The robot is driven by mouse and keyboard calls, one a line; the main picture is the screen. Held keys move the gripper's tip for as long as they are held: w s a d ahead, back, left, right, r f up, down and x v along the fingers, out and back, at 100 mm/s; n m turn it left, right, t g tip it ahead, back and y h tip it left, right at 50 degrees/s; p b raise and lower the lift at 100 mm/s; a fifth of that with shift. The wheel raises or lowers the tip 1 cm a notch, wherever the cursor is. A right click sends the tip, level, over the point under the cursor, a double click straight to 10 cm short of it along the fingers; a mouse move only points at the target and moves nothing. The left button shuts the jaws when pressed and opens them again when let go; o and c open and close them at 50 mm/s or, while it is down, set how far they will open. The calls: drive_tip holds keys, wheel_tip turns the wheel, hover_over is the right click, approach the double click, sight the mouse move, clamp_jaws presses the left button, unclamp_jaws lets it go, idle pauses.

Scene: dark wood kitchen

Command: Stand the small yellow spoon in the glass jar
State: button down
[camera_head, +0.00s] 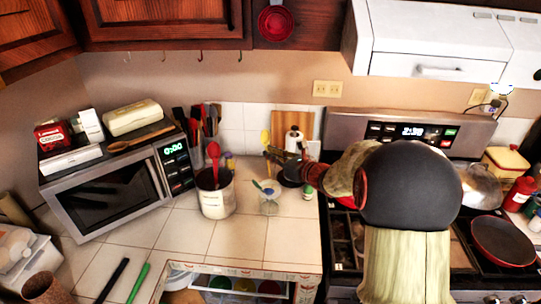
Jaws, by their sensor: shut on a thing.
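The small yellow spoon (265,137) is upright, bowl up, at the tip of my gripper (271,153). The gripper is shut on it; its lower end is hard to make out. The clear glass jar (269,206) stands on the tiled counter below the gripper. A small pale blue-green utensil leans at the jar's mouth. The spoon is above the jar in the picture and appears apart from it.
A white crock (216,196) with a red spoon stands left of the jar. A small bottle with a green cap (308,192) is to its right. A microwave (118,185) is at left.

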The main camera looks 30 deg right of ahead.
sight(268, 162)
drive_tip(key=shift+w+f+b, duration=0.1)
drive_tip(key=shift+f+b, duration=0.95)
drive_tip(key=shift+f, duration=0.95)
wheel_tip(268, 162, down, 8)
drive_tip(key=b, duration=0.6)
drive_tip(key=shift+s+r, duration=0.25)
drive_tip(key=shift+s, duration=0.1)
drive_tip(key=c, duration=1.9)
unclamp_jaws()
drive_tip(key=shift+s, duration=0.15)
drive_tip(key=v, duration=1.1)
drive_tip(key=shift+s+d+r, duration=0.1)
drive_tip(key=shift+s+r, duration=0.05)
drive_tip(key=shift+s, duration=0.2)
